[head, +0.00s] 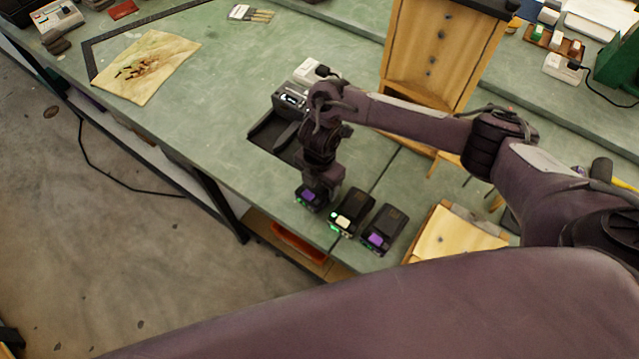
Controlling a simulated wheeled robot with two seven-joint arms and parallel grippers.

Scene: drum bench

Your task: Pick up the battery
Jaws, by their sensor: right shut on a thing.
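A row of dark blocks with green lights stands near the bench's front edge in the head view. The left one is a dark battery with a purple patch (308,197), under my right gripper (318,187). My right gripper points down and is shut on this battery; its fingertips are largely hidden by the wrist. Beside it stand a dark block with a cream patch (343,221) and another with a purple patch (379,237). I cannot tell whether the held battery is clear of the bench. My left gripper is not in view.
A dark tray with a grey device (291,97) lies behind my wrist. A wooden cabinet (440,50) stands at the back, and a yellow wooden piece (455,235) lies right of the blocks. A stained cloth (146,66) lies far left. The green bench top (215,100) between is clear.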

